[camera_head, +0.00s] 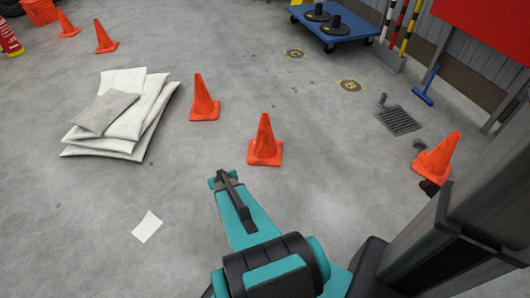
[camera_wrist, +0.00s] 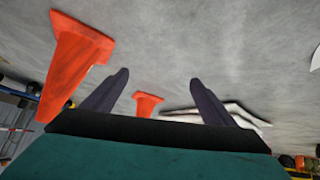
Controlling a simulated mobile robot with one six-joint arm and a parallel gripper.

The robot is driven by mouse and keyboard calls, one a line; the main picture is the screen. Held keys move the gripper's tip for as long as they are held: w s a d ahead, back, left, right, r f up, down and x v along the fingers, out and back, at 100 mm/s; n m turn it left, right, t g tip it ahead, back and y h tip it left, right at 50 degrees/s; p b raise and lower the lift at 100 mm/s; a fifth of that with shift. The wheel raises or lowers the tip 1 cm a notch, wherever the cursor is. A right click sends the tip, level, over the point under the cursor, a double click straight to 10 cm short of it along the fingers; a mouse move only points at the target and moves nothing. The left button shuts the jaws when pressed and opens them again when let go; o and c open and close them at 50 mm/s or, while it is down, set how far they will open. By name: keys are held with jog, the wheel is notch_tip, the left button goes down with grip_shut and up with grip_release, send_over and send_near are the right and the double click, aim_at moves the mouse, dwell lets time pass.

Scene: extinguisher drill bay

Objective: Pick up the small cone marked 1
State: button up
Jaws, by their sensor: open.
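Several small orange cones stand on the floor; I can read no number on any of them, so I cannot tell which is marked 1. The nearest orange cone (camera_head: 264,145) is upright just beyond and right of my gripper (camera_head: 225,179). Another cone (camera_head: 203,100) stands farther back, and a tilted cone (camera_head: 437,157) is at the right. In the wrist view, which looks upside down, a large cone (camera_wrist: 72,62) is left of my gripper (camera_wrist: 158,76). A smaller cone (camera_wrist: 147,103) shows between the spread fingers. My gripper is open and empty.
Stacked pale sacks (camera_head: 122,122) lie at the left. A white paper (camera_head: 147,226) lies on the floor. A blue trolley (camera_head: 345,24) with black discs stands at the back. A floor grate (camera_head: 398,120) is at the right. Floor around the nearest cone is clear.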

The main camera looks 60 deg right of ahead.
jog(key=d+f+t+h+b, duration=0.15)
jog(key=d+b, duration=0.25)
jog(key=d, duration=0.7)
jog(key=m+t+h+b, duration=0.1)
jog(key=t+h+b, duration=0.45)
jog(key=b, duration=0.55)
send_near(267, 130)
jog(key=y, duration=0.1)
jog(key=shift+s+d+r+t, duration=0.1)
jog(key=shift+s+r+t, duration=0.15)
jog(key=shift+t, duration=0.05)
jog(key=shift+w+d, duration=0.1)
jog(key=b+x, duration=0.2)
jog(key=x, duration=0.5)
jog(key=shift+f, duration=0.2)
jog(key=shift+w+d+r, duration=0.15)
jog(key=shift+w+d, duration=0.3)
jog(key=shift+w, duration=0.1)
jog(key=shift+w, duration=0.1)
